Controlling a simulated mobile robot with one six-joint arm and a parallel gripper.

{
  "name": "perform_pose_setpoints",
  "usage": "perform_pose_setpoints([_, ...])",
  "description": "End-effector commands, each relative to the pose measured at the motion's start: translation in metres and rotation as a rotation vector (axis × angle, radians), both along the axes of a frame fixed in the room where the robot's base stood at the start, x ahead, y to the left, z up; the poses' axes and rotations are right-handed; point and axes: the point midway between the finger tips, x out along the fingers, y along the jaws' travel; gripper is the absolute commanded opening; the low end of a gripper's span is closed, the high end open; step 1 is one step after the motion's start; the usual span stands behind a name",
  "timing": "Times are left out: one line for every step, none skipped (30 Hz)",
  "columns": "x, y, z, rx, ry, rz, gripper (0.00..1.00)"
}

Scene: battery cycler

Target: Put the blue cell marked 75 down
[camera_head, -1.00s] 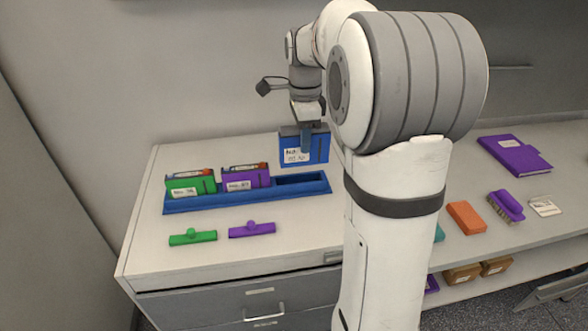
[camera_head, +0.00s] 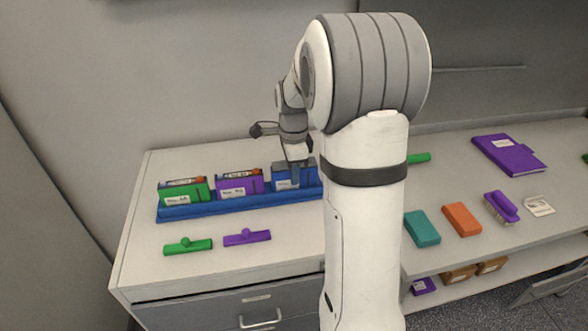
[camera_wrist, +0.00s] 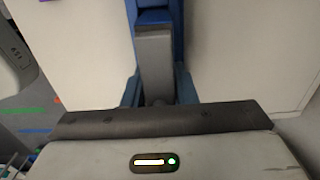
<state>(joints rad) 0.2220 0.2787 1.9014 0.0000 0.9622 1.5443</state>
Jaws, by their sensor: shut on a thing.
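The blue cell (camera_head: 282,182), with a white label too small to read, stands upright at the right-hand slot of the blue tray (camera_head: 190,214). Its top is about level with the neighbouring cells; whether it rests on the slot floor cannot be told. My gripper (camera_head: 295,174) is shut on the cell from above. In the wrist view a grey finger (camera_wrist: 154,58) lies over blue surfaces, and the far finger is hidden. The tray's right end is hidden behind my arm.
A green cell (camera_head: 172,191) and a purple cell (camera_head: 226,186) fill the other tray slots. Green (camera_head: 188,246) and purple (camera_head: 247,237) handled bars lie in front. On the right bench are teal (camera_head: 421,228) and orange (camera_head: 462,219) blocks, a brush (camera_head: 501,207) and a purple binder (camera_head: 508,154).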

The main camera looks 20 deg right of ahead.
Motion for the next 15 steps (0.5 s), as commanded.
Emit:
perform_pose_setpoints([0.0002, -0.0004, 0.0003, 0.0, -0.002, 0.0, 0.0])
perform_pose_setpoints([0.0003, -0.0004, 0.0003, 0.0, -0.002, 0.0, 0.0])
perform_pose_setpoints([0.0003, -0.0005, 0.0004, -0.001, -0.003, -0.001, 0.0])
perform_pose_setpoints([0.0004, -0.0005, 0.0005, -0.001, -0.003, -0.001, 0.0])
perform_pose_setpoints([0.0004, -0.0005, 0.0006, -0.001, -0.003, -0.001, 0.0])
perform_pose_setpoints([0.0004, -0.0006, 0.0006, -0.001, -0.003, -0.001, 0.0])
perform_pose_setpoints([-0.0001, -0.0005, -0.0004, 0.0, -0.001, -0.001, 0.27])
perform_pose_setpoints([0.0, -0.0005, -0.0004, 0.0, -0.001, -0.001, 0.29])
perform_pose_setpoints([0.0, -0.0005, -0.0003, 0.0, -0.001, -0.001, 0.33])
perform_pose_setpoints([0.0, -0.0006, -0.0003, 0.0, -0.001, -0.001, 0.35])
perform_pose_setpoints([0.0, -0.0006, -0.0003, 0.0, -0.001, -0.001, 0.38])
perform_pose_setpoints([0.0, -0.0006, -0.0002, 0.0, -0.001, -0.001, 0.41])
perform_pose_setpoints([0.0, -0.0006, -0.0002, 0.0, -0.001, -0.001, 0.43])
perform_pose_setpoints([0.0, -0.0007, -0.0002, 0.0, -0.001, -0.001, 0.46])
perform_pose_setpoints([0.0, -0.0007, -0.0002, 0.0, -0.001, -0.001, 0.47])
